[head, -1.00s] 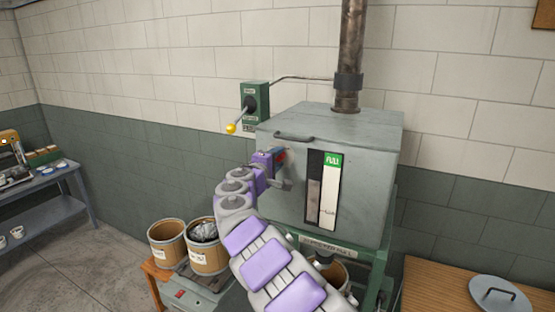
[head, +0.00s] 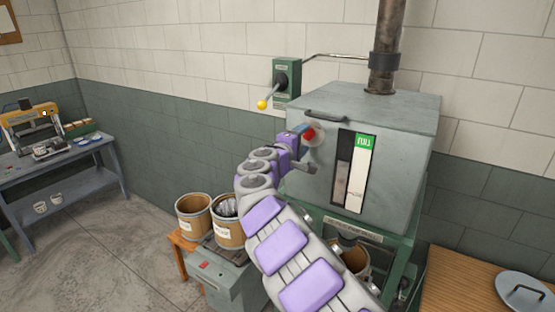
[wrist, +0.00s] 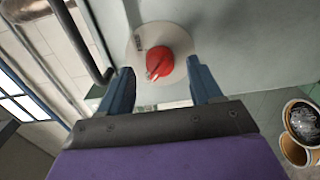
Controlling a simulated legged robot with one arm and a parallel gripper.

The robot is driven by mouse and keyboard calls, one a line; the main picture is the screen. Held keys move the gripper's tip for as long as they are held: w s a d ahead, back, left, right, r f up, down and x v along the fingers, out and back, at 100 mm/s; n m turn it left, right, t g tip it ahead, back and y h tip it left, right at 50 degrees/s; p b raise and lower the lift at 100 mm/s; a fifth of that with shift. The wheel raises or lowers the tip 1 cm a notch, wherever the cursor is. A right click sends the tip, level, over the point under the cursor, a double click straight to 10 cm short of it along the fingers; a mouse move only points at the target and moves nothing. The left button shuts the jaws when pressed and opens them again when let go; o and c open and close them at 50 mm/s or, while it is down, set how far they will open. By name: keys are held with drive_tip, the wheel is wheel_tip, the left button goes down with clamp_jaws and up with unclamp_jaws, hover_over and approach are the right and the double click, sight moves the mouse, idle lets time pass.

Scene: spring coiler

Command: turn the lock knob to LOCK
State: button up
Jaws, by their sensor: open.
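The lock knob (wrist: 159,62) is red and sits on a round pale plate (wrist: 141,45) on the grey machine's side. In the head view the red knob (head: 308,134) shows just past my gripper's end. My gripper (wrist: 159,88) is open, with its two blue fingers apart below the knob in the wrist view. The knob lies ahead, in line with the gap between the fingers. I cannot tell whether a finger touches it. The plate's lettering is too small to read. In the head view my gripper (head: 301,131) partly hides the plate.
The grey machine box (head: 390,130) has a level window (head: 349,172) and a top handle (head: 326,116). A green switch box (head: 287,79) with a yellow-tipped lever is on the wall. Drums (head: 193,216) stand below left. A wooden table (head: 455,290) holds a round lid (head: 527,292).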

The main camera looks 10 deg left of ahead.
drive_tip(key=b+v, duration=0.2)
drive_tip(key=v, duration=1.3)
drive_tip(key=shift+a+f, duration=0.25)
drive_tip(key=shift+a, duration=0.2)
